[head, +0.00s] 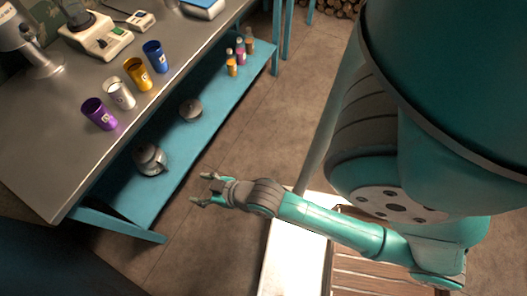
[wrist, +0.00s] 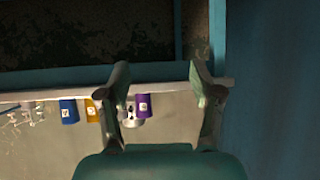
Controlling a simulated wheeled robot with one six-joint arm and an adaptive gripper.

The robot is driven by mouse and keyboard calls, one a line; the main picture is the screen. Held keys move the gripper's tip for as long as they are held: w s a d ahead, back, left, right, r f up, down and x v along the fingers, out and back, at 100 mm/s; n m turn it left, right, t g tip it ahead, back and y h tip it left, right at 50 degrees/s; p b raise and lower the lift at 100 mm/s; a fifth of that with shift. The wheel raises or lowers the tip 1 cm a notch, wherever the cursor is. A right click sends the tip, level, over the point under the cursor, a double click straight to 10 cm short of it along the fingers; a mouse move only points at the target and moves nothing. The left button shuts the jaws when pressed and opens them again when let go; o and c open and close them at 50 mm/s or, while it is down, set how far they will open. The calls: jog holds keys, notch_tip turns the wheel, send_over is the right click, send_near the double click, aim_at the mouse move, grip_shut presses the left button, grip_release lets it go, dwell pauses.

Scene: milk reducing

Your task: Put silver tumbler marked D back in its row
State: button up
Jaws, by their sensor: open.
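The silver tumbler (head: 122,96) stands on the metal counter between a purple tumbler (head: 99,114) and a yellow tumbler (head: 138,74); a blue tumbler (head: 155,57) stands beyond. Each has a pale label, its letter too small to read. In the wrist view the silver tumbler (wrist: 132,122) is partly hidden behind a finger, near the purple tumbler (wrist: 144,105). My gripper (head: 203,188) is open and empty, off the counter's front side, to the right of and below the tumblers in the head view. Its spread fingers (wrist: 160,75) show in the wrist view.
The counter (head: 45,135) has bare metal at its front left. A teal lower shelf (head: 180,150) holds a kettle-like pot (head: 149,158), a round lidded item (head: 190,109) and small bottles (head: 240,55). A white scale-like device (head: 100,40) stands behind the tumblers. Open floor lies around my gripper.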

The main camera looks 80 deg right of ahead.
jog(key=s+a+r+t, duration=0.1)
jog(key=s+a+r, duration=0.1)
jog(key=s+r, duration=0.3)
jog(key=s+a+r+n+t+y, duration=0.1)
jog(key=s+r, duration=0.4)
jog(key=s, duration=0.9)
jog(key=shift+a+r+t, duration=0.35)
jog(key=shift+a+t, duration=0.15)
jog(key=shift+a, duration=0.2)
